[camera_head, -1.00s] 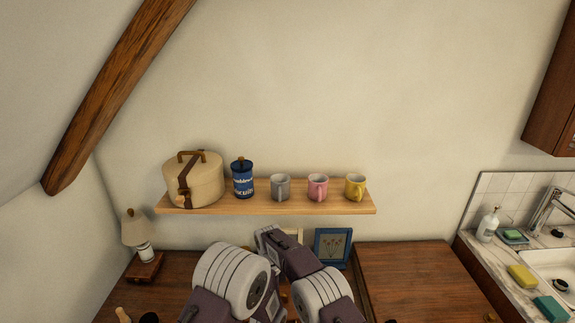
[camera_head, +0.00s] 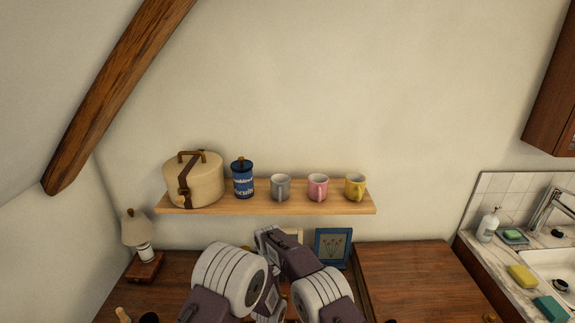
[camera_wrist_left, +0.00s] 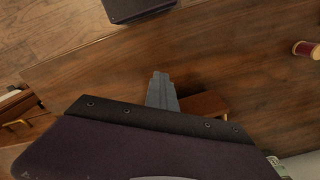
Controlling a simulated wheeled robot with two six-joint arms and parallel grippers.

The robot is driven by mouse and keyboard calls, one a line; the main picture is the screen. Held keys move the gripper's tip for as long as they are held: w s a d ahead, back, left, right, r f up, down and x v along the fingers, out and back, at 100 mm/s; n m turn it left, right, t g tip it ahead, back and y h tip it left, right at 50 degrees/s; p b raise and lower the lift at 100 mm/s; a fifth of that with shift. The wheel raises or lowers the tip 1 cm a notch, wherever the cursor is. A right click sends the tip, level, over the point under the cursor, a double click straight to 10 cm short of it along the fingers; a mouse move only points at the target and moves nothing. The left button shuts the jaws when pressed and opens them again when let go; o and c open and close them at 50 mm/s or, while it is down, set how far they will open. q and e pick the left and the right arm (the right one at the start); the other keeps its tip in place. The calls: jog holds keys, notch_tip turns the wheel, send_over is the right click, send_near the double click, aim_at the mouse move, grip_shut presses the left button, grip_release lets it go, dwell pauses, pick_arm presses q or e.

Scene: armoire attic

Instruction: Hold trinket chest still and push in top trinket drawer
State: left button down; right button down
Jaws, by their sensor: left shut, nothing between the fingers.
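In the head view my two arms cover the middle of the dresser top, and I cannot make out the trinket chest or its top drawer there. In the left wrist view my left gripper (camera_wrist_left: 162,90) is shut and empty, its grey fingers over a wooden surface. A small reddish-brown wooden piece (camera_wrist_left: 205,103) shows just right of the fingers, partly hidden by the gripper body. I cannot tell whether it belongs to the trinket chest or whether the fingers touch it. My right gripper's fingers are not visible.
A lamp (camera_head: 138,235) stands at the left and a blue picture frame (camera_head: 332,247) behind my arms. Above is a shelf (camera_head: 300,208) with a round case (camera_head: 193,180), a blue tin (camera_head: 243,180) and mugs. A red spool (camera_wrist_left: 306,49) lies right in the wrist view.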

pick_arm(q)
jog(key=shift+w+a, duration=0.1)
jog(key=shift+w, duration=2.1)
jog(key=shift+s, duration=2.1)
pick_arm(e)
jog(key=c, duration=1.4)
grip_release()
pick_arm(q)
notch_tip(320, 180, up, 8)
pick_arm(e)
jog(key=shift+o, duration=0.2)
